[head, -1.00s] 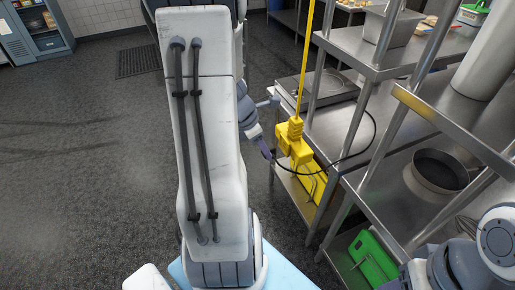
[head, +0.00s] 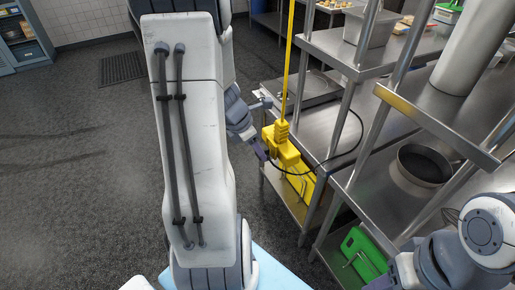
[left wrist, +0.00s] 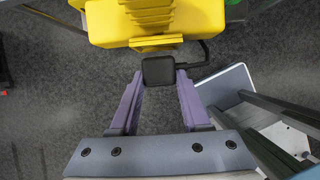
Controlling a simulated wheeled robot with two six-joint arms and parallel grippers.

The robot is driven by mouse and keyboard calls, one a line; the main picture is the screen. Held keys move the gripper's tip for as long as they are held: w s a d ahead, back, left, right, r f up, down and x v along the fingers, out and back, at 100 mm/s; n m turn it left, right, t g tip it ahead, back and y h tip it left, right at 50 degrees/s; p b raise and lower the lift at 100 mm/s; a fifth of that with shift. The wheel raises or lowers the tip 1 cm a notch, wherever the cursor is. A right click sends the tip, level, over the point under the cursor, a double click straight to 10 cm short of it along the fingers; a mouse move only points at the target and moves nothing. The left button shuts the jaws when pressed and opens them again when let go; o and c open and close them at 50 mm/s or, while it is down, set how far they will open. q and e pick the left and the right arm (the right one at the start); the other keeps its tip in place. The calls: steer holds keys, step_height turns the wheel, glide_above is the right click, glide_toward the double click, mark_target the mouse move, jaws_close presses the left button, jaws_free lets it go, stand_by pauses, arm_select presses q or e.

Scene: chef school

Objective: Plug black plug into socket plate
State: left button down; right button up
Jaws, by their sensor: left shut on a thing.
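My left gripper (head: 264,155) is beside the yellow hanging socket box (head: 283,150), on its left side in the head view. In the left wrist view, its purple fingers (left wrist: 158,84) are shut on the black plug (left wrist: 158,71), a small dark block. The plug is right at the near edge of the yellow box (left wrist: 155,28); I cannot tell whether it is seated or only close. The plug's prongs and the socket face are hidden. A black cord (head: 352,143) loops from the plug area to the right. My right gripper is out of view.
A yellow cable (head: 288,65) rises from the box. Steel shelving (head: 330,110) with posts stands close on the right, holding a round pan (head: 424,165). The dark floor (head: 80,170) on the left is open.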

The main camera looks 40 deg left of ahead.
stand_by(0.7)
arm_select(q)
steer(key=shift+w+d+p, duration=0.25)
steer(key=shift+w+p, duration=0.2)
steer(key=shift+w, duration=0.2)
stand_by(0.4)
steer(key=shift+c, duration=1.5)
jaws_free()
steer(key=v, duration=1)
steer(key=shift+r+p, duration=0.2)
steer(key=shift+p, duration=0.15)
